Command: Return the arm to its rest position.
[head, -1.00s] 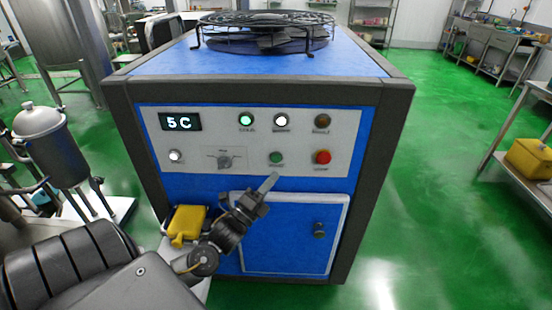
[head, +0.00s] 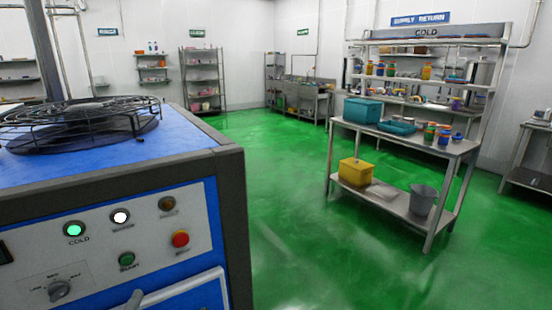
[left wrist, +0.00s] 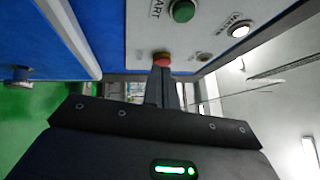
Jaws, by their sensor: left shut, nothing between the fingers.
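The rest of my left arm is outside the head view. My right gripper is not in view.
The blue machine (head: 90,170) with a fan guard (head: 75,115) on top fills the left. A steel table (head: 400,135) with a teal bin (head: 362,110), a yellow box (head: 356,172) and a grey bucket (head: 422,199) stands at right. Green floor (head: 290,225) between is clear.

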